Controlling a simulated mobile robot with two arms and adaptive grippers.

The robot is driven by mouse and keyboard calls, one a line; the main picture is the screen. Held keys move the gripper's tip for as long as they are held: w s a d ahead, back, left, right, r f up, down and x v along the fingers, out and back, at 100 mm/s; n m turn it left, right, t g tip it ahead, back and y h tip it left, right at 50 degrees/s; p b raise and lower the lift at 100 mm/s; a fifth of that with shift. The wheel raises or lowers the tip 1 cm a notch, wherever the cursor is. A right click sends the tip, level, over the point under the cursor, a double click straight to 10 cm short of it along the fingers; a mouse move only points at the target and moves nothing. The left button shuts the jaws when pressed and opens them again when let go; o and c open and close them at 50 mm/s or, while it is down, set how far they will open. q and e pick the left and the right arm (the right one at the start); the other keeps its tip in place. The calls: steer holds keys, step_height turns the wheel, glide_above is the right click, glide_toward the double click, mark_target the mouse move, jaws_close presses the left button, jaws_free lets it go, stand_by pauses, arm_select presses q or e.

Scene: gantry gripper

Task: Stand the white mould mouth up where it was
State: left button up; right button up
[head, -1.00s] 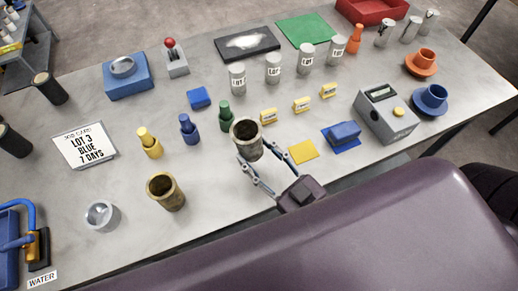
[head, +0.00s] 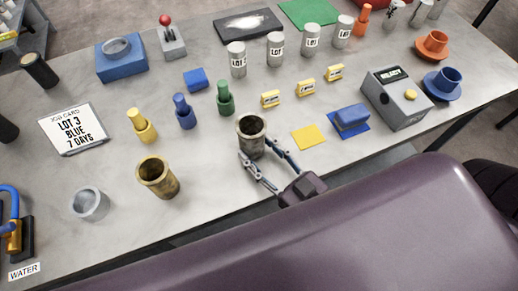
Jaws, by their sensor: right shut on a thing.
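My right gripper (head: 256,164) is shut on a grey-brown metal cylinder mould (head: 251,145). The mould is upright, its round open mouth facing up, at or just above the bench; I cannot tell whether its base touches. It looks grey rather than plainly white. A brass mould (head: 158,182) stands mouth up to its left. A short pale grey cup (head: 90,209) stands further left, also mouth up. My left gripper is not in view.
A green bottle (head: 225,102) stands behind the held mould, with blue (head: 184,115) and yellow (head: 143,129) bottles to its left. A yellow square (head: 308,138) lies to the right. Bare bench (head: 210,150) separates the two metal moulds.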

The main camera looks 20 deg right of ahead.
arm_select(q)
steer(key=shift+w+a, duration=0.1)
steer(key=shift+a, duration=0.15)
arm_select(e)
steer(key=shift+f, duration=0.1)
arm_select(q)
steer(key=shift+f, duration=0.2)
arm_select(e)
steer(key=shift+f, duration=0.3)
